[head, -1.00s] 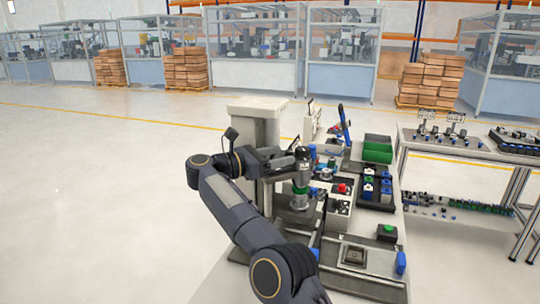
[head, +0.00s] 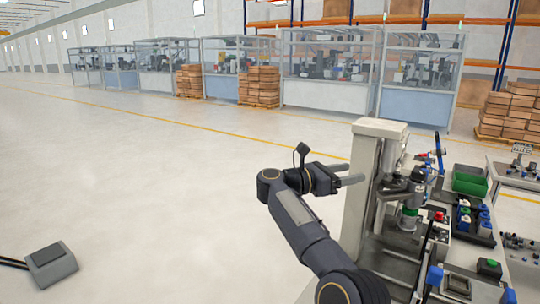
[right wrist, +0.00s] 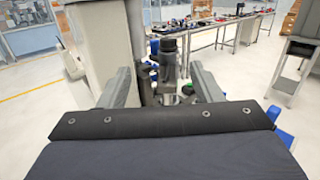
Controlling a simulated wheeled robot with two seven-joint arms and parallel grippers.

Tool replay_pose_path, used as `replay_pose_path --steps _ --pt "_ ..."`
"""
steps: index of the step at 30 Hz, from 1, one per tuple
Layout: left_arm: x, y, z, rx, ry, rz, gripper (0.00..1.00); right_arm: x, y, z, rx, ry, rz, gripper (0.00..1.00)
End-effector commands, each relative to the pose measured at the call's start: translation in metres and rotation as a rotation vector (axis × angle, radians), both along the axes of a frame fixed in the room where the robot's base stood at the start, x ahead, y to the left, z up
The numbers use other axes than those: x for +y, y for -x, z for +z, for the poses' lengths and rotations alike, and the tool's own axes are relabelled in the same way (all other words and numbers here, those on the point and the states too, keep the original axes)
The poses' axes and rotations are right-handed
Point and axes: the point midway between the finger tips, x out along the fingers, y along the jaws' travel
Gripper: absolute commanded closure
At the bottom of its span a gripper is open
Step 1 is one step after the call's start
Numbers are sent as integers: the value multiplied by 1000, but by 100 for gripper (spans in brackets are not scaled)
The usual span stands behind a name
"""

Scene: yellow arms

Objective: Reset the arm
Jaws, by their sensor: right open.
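My right arm (head: 305,232) is dark grey with thin gold rings and rises from the bottom of the head view. Its gripper (head: 350,173) is level, with two grey fingers pointing right toward a pale machine column (head: 368,165). The fingers are apart with nothing between them. Whether the tips touch the column cannot be told. In the right wrist view the gripper (right wrist: 163,85) shows a finger on each side. A dark cylindrical machine part (right wrist: 168,62) shows beyond the gap. My left gripper is not in view.
A workbench with a green bin (head: 469,185), a red button and small parts fills the right side. A grey box (head: 50,265) with dark cables is at lower left. Glass-walled cells and stacked cartons (head: 259,86) stand far back. Open floor lies left.

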Motion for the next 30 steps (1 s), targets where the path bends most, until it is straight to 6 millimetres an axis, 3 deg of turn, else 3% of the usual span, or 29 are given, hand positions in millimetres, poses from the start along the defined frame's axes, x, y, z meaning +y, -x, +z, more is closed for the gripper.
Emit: replay_pose_path --steps 14,18,21,23,26,29,30 --pt "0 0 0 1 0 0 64 -36 -24 110 186 361 292 41" --pt "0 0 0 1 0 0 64 -43 -20 150 306 571 417 41" --pt "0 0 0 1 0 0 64 -46 -5 175 454 805 533 41" --pt "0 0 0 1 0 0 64 -44 11 178 564 965 607 41" --pt "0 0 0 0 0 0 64 -37 47 165 755 1228 723 41" --pt "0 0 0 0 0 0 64 -31 96 126 954 1484 841 41" --pt "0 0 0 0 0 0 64 -28 118 106 1033 1584 891 41"
